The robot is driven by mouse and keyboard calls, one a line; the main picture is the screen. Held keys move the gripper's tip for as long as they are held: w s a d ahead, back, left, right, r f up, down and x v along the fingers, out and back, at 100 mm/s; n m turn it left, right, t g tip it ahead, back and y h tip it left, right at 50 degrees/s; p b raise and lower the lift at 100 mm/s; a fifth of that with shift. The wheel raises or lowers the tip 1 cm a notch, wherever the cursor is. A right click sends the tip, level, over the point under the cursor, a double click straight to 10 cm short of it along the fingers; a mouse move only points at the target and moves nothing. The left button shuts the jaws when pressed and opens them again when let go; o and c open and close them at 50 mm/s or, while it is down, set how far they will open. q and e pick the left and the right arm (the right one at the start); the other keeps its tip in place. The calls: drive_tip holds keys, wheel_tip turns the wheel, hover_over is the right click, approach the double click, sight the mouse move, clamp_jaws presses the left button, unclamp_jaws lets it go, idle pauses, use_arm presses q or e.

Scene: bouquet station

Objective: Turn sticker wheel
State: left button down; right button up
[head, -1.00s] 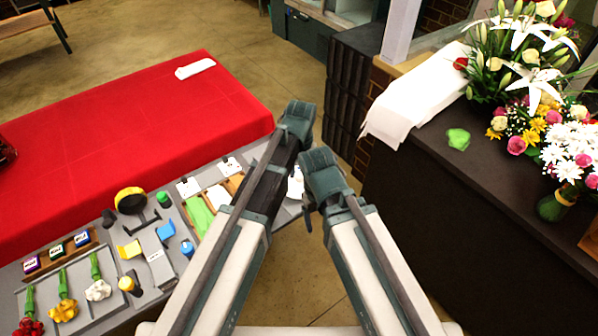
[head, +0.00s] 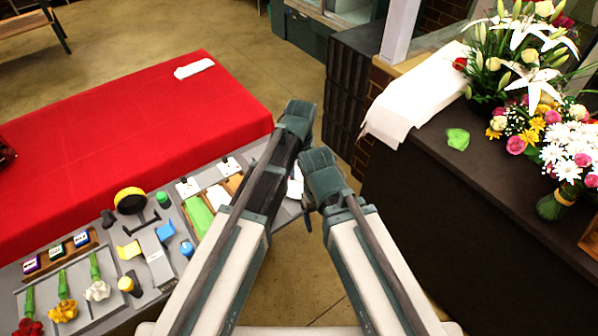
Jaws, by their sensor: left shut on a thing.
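A round yellow disc with a dark rim (head: 130,200) stands on the grey work board at the left; it may be the sticker wheel, but I cannot tell for sure. My left gripper (head: 268,186) is folded down by its own arm in the middle of the view, well right of the disc and apart from it. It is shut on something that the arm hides. My right arm comes up beside it; its gripper's jaws are hidden behind its wrist.
A red-covered table (head: 130,140) lies behind. A dark counter (head: 480,215) with bouquets (head: 535,110) stands right.

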sight(300, 175)
use_arm(q)
drive_tip(key=c, duration=0.8)
unclamp_jaws()
drive_tip(key=shift+r, duration=0.1)
wheel_tip(300, 175, up, 14)
drive_tip(key=p, duration=1.3)
drive_tip(key=shift+d+f+p, duration=0.15)
drive_tip(key=shift+f+p, duration=0.05)
drive_tip(key=shift+p, duration=0.2)
drive_tip(key=s+a+m, duration=0.1)
drive_tip(key=s+a, duration=0.4)
drive_tip(key=a, duration=0.4)
drive_tip(key=s+a+m, duration=0.1)
drive_tip(key=s+a, duration=0.5)
drive_tip(key=a, duration=0.2)
drive_tip(key=s+d+f+m+b, duration=0.1)
drive_tip(key=d+f+b, duration=0.1)
drive_tip(key=d, duration=0.1)
drive_tip(key=s+d+f+m+b, duration=0.1)
drive_tip(key=s+d+f+b, duration=0.1)
drive_tip(key=d, duration=0.2)
drive_tip(key=s+d+f+m+y+b, duration=0.1)
drive_tip(key=s+d+f+b, duration=0.1)
drive_tip(key=d+f+b, duration=0.1)
drive_tip(key=shift+s+d+m, duration=0.25)
drive_tip(key=shift+d+m, duration=0.05)
